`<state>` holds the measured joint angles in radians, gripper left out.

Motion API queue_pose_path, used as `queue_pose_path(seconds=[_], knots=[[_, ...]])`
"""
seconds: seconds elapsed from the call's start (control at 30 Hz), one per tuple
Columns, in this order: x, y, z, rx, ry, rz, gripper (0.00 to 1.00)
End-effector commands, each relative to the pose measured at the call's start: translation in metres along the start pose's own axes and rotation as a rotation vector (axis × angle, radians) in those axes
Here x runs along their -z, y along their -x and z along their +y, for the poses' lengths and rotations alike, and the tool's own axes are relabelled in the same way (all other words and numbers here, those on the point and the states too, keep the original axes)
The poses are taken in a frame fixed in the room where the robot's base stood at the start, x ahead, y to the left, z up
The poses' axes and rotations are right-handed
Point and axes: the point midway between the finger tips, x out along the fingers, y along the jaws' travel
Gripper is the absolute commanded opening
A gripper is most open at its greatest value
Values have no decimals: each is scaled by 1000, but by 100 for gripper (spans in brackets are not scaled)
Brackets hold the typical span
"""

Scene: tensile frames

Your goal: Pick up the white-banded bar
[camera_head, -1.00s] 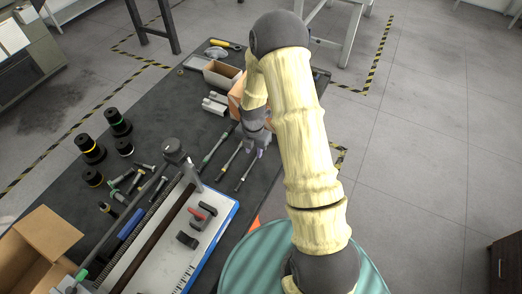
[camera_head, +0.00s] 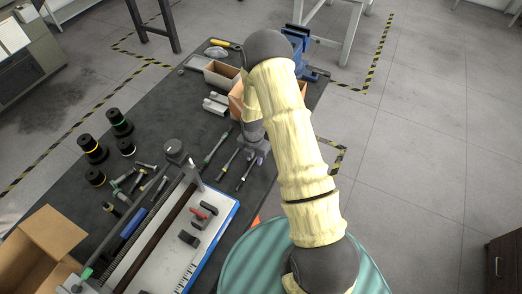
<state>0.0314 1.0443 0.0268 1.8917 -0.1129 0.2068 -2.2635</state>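Three slim dark bars lie roughly parallel on the dark table (camera_head: 205,172), near its right edge. The left bar (camera_head: 215,148) shows a green band; the middle bar (camera_head: 230,161) and right bar (camera_head: 246,173) have pale marks too small to read. I cannot tell for sure which is the white-banded one. My gripper (camera_head: 259,160) is just above and right of the right bar's upper end, pointing down. Whether it touches that bar is unclear. Its fingers are small and dark, so their opening cannot be judged.
A long fixture on a white, blue-edged board (camera_head: 214,225) stands at the front. Several black spools (camera_head: 92,150) and short bolts (camera_head: 145,166) lie left. Behind are an open cardboard box (camera_head: 222,75), pale blocks (camera_head: 216,103) and a blue vise (camera_head: 303,50). An open carton (camera_head: 45,245) is front left.

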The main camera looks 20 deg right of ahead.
Motion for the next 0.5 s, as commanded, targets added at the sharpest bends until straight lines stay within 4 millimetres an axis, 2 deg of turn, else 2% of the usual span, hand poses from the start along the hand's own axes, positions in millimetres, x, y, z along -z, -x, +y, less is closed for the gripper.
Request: queue_pose_path(seconds=[0.17,0.3,0.5], knots=[[0,0,0,0,0,0,28],[0,0,0,0,0,0,1],[0,0,0,0,0,0,0]])
